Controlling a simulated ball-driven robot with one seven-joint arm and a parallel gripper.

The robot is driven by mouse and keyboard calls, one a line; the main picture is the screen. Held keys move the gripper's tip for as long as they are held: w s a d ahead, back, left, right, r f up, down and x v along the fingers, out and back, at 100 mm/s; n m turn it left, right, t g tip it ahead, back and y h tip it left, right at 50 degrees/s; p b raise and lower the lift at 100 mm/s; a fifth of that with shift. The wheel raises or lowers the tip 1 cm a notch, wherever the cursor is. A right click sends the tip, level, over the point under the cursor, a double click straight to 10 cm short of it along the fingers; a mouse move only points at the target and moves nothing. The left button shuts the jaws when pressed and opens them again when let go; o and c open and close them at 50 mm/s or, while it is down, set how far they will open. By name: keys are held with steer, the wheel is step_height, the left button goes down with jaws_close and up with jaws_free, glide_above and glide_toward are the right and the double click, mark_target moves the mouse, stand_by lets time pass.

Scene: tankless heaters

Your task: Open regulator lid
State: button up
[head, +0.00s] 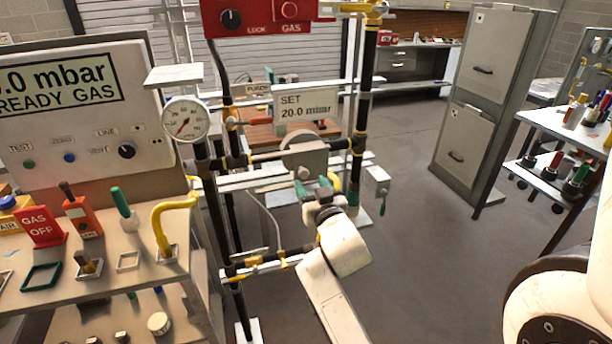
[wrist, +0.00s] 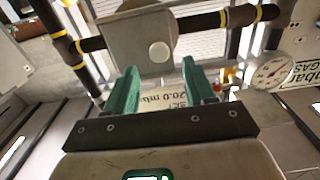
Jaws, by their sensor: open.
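The regulator (head: 304,158) is a grey housing on a dark horizontal pipe with yellow bands, in the middle of the head view. A rounded disc-like part rises behind it. In the wrist view the regulator (wrist: 130,42) fills the upper middle, with a round pale knob (wrist: 159,51) on its face. I cannot tell where the lid's edge or hinge is. My gripper (head: 313,187) is just below and in front of the regulator. In the wrist view my gripper (wrist: 160,70) has its two green fingers spread apart, with nothing between them, pointing towards the knob.
A pressure gauge (head: 186,119) and the "SET 20.0 mbar" sign (head: 306,104) are close by. Black upright pipes flank the regulator. A small grey box with a green handle (head: 377,182) hangs to its right. A tool-laden bench (head: 110,262) stands left. Floor is clear towards the grey cabinet (head: 487,100).

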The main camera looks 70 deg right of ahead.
mark_target(304, 174)
steer(key=shift+x, duration=2.3)
jaws_close()
